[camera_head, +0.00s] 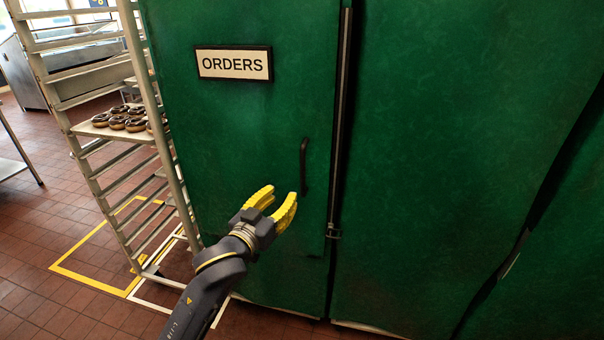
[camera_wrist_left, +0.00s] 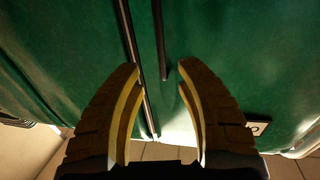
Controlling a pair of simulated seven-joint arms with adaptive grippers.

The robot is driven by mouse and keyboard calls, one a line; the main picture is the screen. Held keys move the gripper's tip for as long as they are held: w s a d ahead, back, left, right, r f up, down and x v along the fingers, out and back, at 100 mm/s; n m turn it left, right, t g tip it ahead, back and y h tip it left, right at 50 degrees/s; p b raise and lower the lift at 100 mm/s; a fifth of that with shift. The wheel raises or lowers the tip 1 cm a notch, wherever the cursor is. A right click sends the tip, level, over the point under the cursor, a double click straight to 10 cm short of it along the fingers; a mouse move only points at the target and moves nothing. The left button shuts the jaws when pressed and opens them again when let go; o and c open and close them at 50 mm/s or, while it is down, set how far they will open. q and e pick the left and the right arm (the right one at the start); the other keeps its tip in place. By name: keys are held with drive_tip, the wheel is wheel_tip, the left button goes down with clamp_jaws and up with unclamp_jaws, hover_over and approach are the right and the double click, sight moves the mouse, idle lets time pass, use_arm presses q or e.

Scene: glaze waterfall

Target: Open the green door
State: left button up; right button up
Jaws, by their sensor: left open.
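The green door (camera_head: 235,130) is shut and carries an "ORDERS" sign (camera_head: 234,64). A dark vertical handle (camera_head: 304,167) is near its right edge, beside a dark metal seam strip (camera_head: 342,110). My left gripper (camera_head: 281,192), with yellow fingers, is open and empty just left of and below the handle. In the left wrist view, the open fingers (camera_wrist_left: 158,66) point toward the green surface, and a dark bar that looks like the handle (camera_wrist_left: 160,40) shows between them. I cannot tell the exact gap to it. My right gripper is not in view.
A tall metal rack (camera_head: 160,130) with a tray of chocolate-topped doughnuts (camera_head: 124,120) stands close to the door's left side. More green panels (camera_head: 440,150) extend to the right. Yellow and white lines mark the red tiled floor (camera_head: 40,225), which is open at the lower left.

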sight(302, 174)
use_arm(q)
drive_tip(key=x, duration=1.3)
clamp_jaws()
